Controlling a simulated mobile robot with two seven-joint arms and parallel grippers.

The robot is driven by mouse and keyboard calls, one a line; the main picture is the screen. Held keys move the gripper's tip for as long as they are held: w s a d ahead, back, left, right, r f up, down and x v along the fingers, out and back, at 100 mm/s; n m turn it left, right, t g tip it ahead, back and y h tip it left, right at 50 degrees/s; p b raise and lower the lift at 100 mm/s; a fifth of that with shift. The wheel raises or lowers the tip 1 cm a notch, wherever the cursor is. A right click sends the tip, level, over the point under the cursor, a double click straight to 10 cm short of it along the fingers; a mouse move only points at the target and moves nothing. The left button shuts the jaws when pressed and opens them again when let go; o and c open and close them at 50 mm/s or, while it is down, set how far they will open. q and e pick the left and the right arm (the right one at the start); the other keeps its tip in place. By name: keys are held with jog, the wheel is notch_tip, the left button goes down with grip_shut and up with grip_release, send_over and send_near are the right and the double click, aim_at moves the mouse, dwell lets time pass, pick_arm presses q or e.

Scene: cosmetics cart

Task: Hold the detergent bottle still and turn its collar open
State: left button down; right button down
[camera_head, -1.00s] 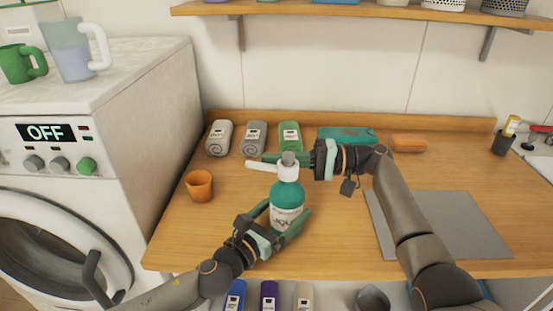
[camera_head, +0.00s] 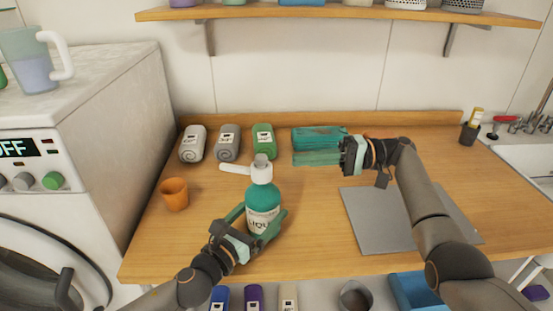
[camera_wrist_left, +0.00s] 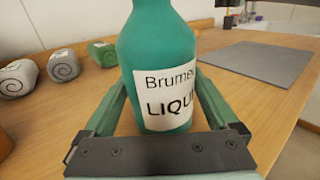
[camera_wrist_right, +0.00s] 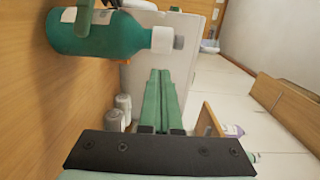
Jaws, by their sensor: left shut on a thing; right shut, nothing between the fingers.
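The teal detergent bottle (camera_head: 262,204) stands upright near the front left of the wooden counter. A white collar (camera_head: 261,174) with a grey top sits on it, and a white spout (camera_head: 235,168) points left. My left gripper (camera_head: 261,216) is shut around the bottle's lower body, at its label; the left wrist view shows a finger on either side of the bottle (camera_wrist_left: 160,55). My right gripper (camera_head: 300,157) is shut and empty, to the right of and behind the collar, apart from it. In the right wrist view the bottle (camera_wrist_right: 110,35) appears sideways at upper left. Whether the collar is loosened cannot be told.
Rolled towels (camera_head: 227,143) and a teal box (camera_head: 318,134) stand along the back. An orange cup (camera_head: 175,194) is left of the bottle. A grey mat (camera_head: 372,225) lies at right, partly under my right arm. Counter between bottle and mat is clear.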

pick_arm(q)
jog(key=shift+r, duration=0.1)
pick_arm(e)
jog(key=s+a+r+n+g+h, duration=0.1)
jog(key=s+a+r+n+h, duration=0.35)
jog(key=r+h, duration=0.2)
jog(key=m+t+h, duration=0.6)
jog(key=h, duration=0.5)
send_over(245, 169)
jog(key=s+a, duration=0.2)
notch_tip(245, 169, up, 3)
jog(key=w+m+t+h, duration=0.1)
jog(key=m+t+h, duration=0.2)
jog(key=x, duration=1)
jog(key=shift+s+a, duration=0.4)
jog(key=shift+s, duration=0.45)
jog(key=shift+s+a, duration=0.4)
jog(key=shift+s, duration=0.45)
